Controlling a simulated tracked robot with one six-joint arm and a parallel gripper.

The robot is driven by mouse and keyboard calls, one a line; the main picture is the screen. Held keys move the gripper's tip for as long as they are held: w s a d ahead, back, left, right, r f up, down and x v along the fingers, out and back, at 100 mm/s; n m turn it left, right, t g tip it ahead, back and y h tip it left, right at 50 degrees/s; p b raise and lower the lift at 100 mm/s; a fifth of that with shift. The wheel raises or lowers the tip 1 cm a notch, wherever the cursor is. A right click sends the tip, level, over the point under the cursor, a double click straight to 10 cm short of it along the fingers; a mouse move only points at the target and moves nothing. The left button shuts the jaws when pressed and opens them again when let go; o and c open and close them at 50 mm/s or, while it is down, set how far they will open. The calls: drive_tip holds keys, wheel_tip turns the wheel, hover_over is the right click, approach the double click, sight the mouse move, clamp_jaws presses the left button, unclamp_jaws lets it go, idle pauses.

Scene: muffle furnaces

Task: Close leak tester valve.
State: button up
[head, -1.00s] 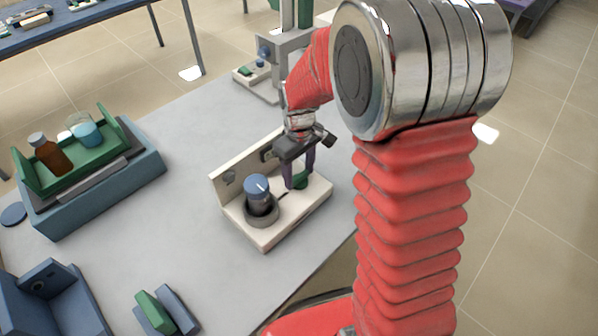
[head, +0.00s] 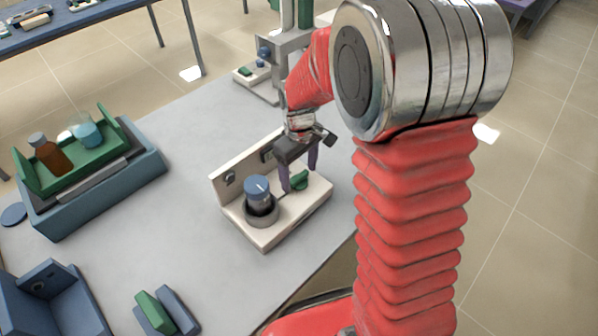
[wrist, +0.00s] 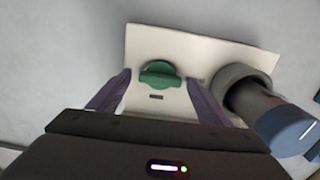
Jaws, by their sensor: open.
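The leak tester (head: 290,218) is a cream base with an upright back panel, standing on the grey table. A green valve handle (head: 299,180) sits on its base; it also shows in the wrist view (wrist: 159,75). A dark cylinder with a blue cap (head: 257,188) stands in a grey ring on the base, left of the valve. My gripper (head: 299,180) is open, with its purple fingers low at the valve. In the wrist view my gripper (wrist: 160,85) has one finger on either side of the green handle, with gaps on both sides.
A blue tray (head: 100,190) with a green rack holding a brown bottle and a beaker stands at the left. Blue fixtures (head: 60,300) and a green-and-blue block (head: 165,310) lie at the front. A stand (head: 262,80) is behind. Table between is clear.

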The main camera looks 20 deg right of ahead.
sight(299, 175)
wheel_tip(299, 175, up, 14)
drive_tip(key=shift+f, duration=0.15)
idle(0.6)
idle(0.6)
drive_tip(key=s+r+m+t, duration=0.2)
drive_tip(key=s+r+m, duration=0.1)
drive_tip(key=s, duration=0.7)
drive_tip(key=s+r+m+t, duration=0.3)
drive_tip(key=s, duration=0.7)
drive_tip(key=shift+r+t, duration=0.3)
drive_tip(key=shift+r, duration=0.1)
drive_tip(key=shift+s+d, duration=0.1)
drive_tip(key=shift+c, duration=0.2)
idle(1.8)
